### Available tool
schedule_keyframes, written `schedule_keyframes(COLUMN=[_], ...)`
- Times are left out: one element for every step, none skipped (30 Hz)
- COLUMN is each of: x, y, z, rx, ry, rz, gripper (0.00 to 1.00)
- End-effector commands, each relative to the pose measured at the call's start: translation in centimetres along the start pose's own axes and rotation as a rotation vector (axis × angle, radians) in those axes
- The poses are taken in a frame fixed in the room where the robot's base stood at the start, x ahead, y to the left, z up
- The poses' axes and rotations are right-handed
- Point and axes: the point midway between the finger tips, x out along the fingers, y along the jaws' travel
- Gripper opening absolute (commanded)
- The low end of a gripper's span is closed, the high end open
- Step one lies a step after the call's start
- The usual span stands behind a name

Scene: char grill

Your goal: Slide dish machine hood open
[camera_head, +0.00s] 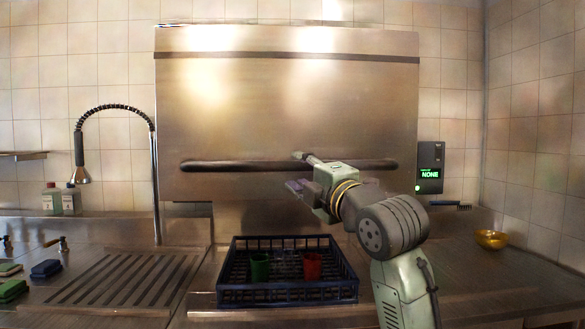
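The dish machine hood (288,95) is a large brushed-steel box at the back middle. It is raised, with its lower edge well above the counter and a gap beneath it. A long dark bar handle (230,167) runs across its lower front. My gripper (299,171) is at the bar, right of its middle. One finger shows above the bar and the other below it, spread wider than the bar is thick. Contact with the bar cannot be made out.
A dark blue dish rack (288,297) with a green cup (260,267) and a red cup (312,266) sits below the hood. A tap (154,180) stands left. A control panel (430,168) reads "NONE" at right. A yellow bowl (491,239) lies on the right counter.

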Motion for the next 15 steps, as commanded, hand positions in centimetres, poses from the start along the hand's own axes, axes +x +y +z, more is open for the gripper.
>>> schedule_keyframes(x=[-1.2, -1.9, -2.7, -3.4, -3.9, -4.6, -5.1, -5.5, -6.1, -6.4, -6.7, -6.9, -7.1, -7.2, -7.4], y=[0.0, 0.0, 0.0, 0.0, 0.0, 0.0, 0.0, 0.0, 0.0, 0.0, 0.0, 0.0, 0.0, 0.0, 0.0], z=[0.1, 0.1, 0.1, 0.1, 0.1, 0.1, 0.0, 0.1, 0.1, 0.0, 0.0, 0.0, 0.0, 0.0, 0.0], rx=[-0.002, -0.002, -0.002, -0.001, -0.001, 0.0, -0.001, -0.001, -0.001, -0.001, -0.001, -0.001, 0.0, -0.001, -0.001], ry=[-0.004, -0.003, -0.003, -0.004, -0.003, -0.002, -0.002, -0.003, -0.002, -0.001, -0.001, -0.001, -0.001, -0.001, -0.001], rz=[0.002, 0.001, 0.001, 0.002, 0.002, 0.0, 0.001, 0.001, 0.001, 0.001, 0.0, 0.0, 0.0, 0.0, 0.0], gripper=[0.4, 0.4, 0.4, 0.4, 0.4, 0.4, 0.4, 0.4, 0.4, 0.4, 0.4, 0.4, 0.4, 0.4, 0.4])
